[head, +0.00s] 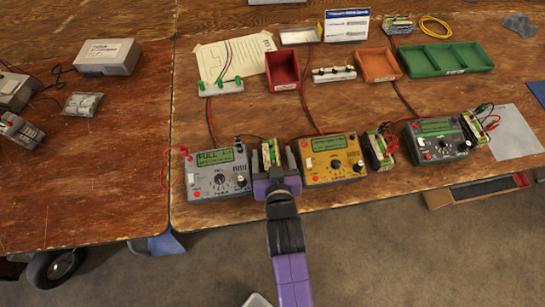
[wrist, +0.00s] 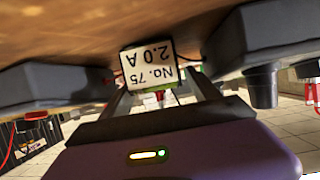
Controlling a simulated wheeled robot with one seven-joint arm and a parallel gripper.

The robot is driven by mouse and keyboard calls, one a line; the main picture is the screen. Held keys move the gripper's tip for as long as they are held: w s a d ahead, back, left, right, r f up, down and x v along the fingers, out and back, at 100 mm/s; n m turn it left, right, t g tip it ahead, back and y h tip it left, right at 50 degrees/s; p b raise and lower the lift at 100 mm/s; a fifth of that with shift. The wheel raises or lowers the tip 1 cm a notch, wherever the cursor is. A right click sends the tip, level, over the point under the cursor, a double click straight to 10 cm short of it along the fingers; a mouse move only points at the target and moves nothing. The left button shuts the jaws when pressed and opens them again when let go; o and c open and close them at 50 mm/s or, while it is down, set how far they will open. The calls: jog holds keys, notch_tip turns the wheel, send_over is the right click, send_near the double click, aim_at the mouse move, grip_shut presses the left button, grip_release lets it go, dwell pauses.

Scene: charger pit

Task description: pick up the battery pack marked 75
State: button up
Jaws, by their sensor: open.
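The battery pack marked 75 (head: 269,150) stands on the wooden bench between the grey charger (head: 217,177) and the yellow charger (head: 332,160). In the wrist view, its white label (wrist: 149,64) reads No. 75, 2.0 A, upside down. My gripper (head: 272,163) is at the pack from the front edge side, with its fingers (wrist: 161,92) open, one on each side of the pack. I cannot tell if either finger touches it. The pack's lower part is hidden in the head view.
Both chargers stand close on either side of my gripper. Red (head: 282,70), orange (head: 378,65) and green (head: 447,59) trays lie farther back. Red and black leads cross the bench.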

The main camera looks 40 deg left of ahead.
jog(key=shift+w+a, duration=0.1)
grip_shut()
jog(key=shift+r, duration=0.15)
dwell(0.3)
